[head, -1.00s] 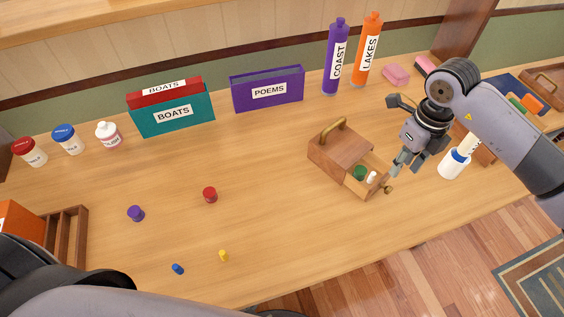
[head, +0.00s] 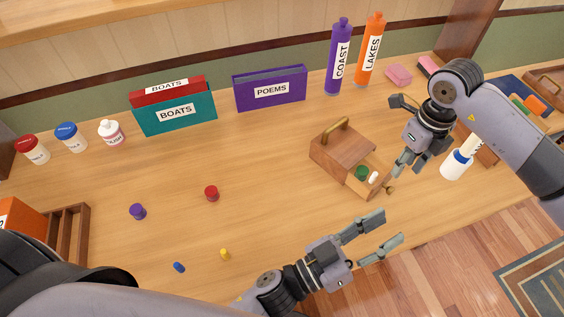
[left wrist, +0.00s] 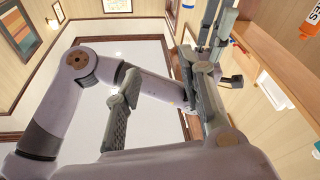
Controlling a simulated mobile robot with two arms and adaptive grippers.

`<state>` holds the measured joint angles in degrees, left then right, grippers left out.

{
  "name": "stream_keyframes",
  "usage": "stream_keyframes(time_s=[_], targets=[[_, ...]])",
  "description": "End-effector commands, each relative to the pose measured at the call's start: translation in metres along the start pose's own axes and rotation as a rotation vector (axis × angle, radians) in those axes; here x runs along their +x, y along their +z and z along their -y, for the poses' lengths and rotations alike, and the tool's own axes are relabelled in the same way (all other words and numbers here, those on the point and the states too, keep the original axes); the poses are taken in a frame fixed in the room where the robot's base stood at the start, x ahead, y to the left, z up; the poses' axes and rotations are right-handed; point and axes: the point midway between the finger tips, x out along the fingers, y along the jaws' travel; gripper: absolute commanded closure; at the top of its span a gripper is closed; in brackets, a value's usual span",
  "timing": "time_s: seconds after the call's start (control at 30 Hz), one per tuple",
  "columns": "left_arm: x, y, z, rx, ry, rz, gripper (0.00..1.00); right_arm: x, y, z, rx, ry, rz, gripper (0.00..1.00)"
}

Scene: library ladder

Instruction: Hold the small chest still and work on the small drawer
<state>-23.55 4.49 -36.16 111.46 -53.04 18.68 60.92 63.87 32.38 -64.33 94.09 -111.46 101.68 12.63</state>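The small wooden chest (head: 333,152) with a brass top handle stands on the bench in the head view. Its small drawer (head: 357,185) is pulled out toward the front right, with a green piece (head: 361,173) and a white piece (head: 374,177) in it. My right gripper (head: 401,168) is just right of the drawer, close to its brass knob (head: 389,189); whether it touches anything or how far its fingers are apart is unclear. My left gripper (head: 389,226) is open and empty, in front of the chest near the bench's front edge; its spread fingers also show in the left wrist view (left wrist: 160,100).
Purple (head: 138,211), red (head: 211,193), blue (head: 179,267) and yellow (head: 225,254) small pieces lie on the left of the bench. A white bottle with a blue band (head: 455,167) stands right of my right gripper. Book boxes (head: 270,88) and tall bottles (head: 338,60) line the back.

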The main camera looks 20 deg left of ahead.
Motion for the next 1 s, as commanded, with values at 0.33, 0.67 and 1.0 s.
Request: stream_keyframes(time_s=[0.33,0.67,1.0], targets=[[-0.041,-0.062,0.163,0.160,-0.189,0.048,0.64,0.000,0.000,0.000,0.000,0.000,0.000,0.67],[-0.087,-0.049,0.238,0.313,-0.298,0.185,0.64,0.000,0.000,0.000,0.000,0.000,0.000,0.67],[-0.049,-0.044,0.255,0.321,-0.303,0.186,0.64,0.000,0.000,0.000,0.000,0.000,0.000,0.67]])
